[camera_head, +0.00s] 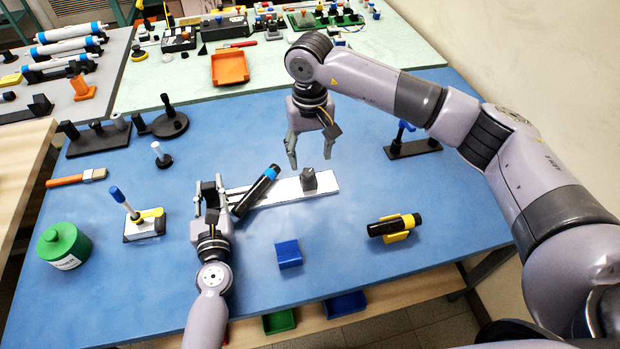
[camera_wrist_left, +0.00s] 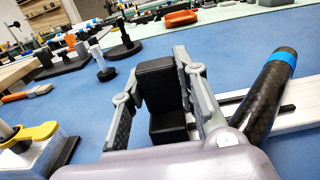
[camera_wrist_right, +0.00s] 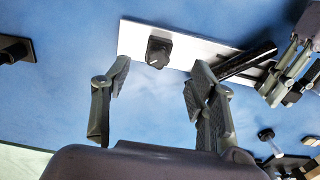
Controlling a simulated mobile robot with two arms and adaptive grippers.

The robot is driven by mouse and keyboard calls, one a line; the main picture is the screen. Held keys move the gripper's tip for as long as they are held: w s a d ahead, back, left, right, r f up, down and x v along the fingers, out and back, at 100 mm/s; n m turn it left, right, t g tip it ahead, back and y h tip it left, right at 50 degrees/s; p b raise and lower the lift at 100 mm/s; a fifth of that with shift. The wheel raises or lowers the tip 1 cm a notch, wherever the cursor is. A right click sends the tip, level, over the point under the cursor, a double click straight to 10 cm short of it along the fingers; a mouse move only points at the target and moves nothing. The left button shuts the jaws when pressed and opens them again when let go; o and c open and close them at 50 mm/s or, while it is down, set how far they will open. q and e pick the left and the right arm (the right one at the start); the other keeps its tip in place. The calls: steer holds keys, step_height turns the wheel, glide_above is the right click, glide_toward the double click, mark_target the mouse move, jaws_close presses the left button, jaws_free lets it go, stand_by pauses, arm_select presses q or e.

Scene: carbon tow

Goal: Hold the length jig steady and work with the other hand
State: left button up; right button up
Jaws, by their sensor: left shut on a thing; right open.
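The length jig (camera_head: 325,190) is a pale flat bar on the blue table, with a black end block (camera_wrist_left: 160,80) at its left and a dark grey block (camera_head: 309,183) near its right end. My left gripper (camera_head: 208,188) is shut on the black end block. A black tube with a blue band (camera_head: 256,190) lies slantwise over the jig, just right of my left gripper; it also shows in the right wrist view (camera_wrist_right: 246,60). My right gripper (camera_head: 310,160) is open and empty, above and behind the grey block (camera_wrist_right: 158,52).
A black tube in a yellow holder (camera_head: 394,226) and a blue bin (camera_head: 288,254) are in front. A green jar (camera_head: 64,246), a white block with a blue-handled tool (camera_head: 143,222) and a brush (camera_head: 77,178) are left. A dark stand (camera_head: 412,149) is right.

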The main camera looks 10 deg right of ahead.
mark_target(310, 176)
step_height(310, 176, down, 10)
steer(key=shift+r, duration=0.1)
stand_by(0.4)
jaws_close()
stand_by(0.5)
